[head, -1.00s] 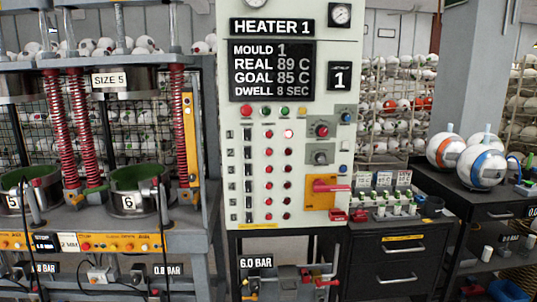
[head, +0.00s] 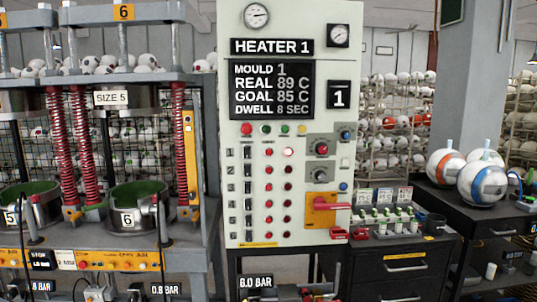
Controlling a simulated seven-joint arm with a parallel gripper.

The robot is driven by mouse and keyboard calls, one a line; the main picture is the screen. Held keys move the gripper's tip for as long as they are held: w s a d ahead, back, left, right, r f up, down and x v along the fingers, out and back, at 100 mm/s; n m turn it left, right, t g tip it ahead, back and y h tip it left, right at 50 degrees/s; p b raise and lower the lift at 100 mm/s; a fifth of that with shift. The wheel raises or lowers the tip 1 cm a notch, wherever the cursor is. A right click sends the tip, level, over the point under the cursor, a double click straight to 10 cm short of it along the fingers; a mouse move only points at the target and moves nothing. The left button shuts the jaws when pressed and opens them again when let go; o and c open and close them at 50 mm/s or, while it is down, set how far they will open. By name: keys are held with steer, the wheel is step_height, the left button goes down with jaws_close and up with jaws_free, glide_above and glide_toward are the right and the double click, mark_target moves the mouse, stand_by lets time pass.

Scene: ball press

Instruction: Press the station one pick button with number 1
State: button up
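A pale control cabinet (head: 312,222) headed HEATER 1 stands upright in the middle of the head view. Its left part has numbered rows; the top row has a small label 1 (head: 229,153), a dark switch (head: 248,152), a red button (head: 268,152) and a brightly lit red button or lamp (head: 288,152). No button with a readable "pick" label shows. A black plate with a white 1 (head: 339,97) is on the right. The screen (head: 272,90) reads MOULD 1, REAL 89 C, GOAL 85 C, DWELL 8 SEC. My gripper is not in view.
A press stand (head: 180,246) with red springs and moulds 5 and 6 (head: 133,219) is on the left. A black drawer unit (head: 400,266) is right of the cabinet. Balls (head: 483,183) sit on a dark table. A red-handled switch (head: 325,207) sticks out of the cabinet.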

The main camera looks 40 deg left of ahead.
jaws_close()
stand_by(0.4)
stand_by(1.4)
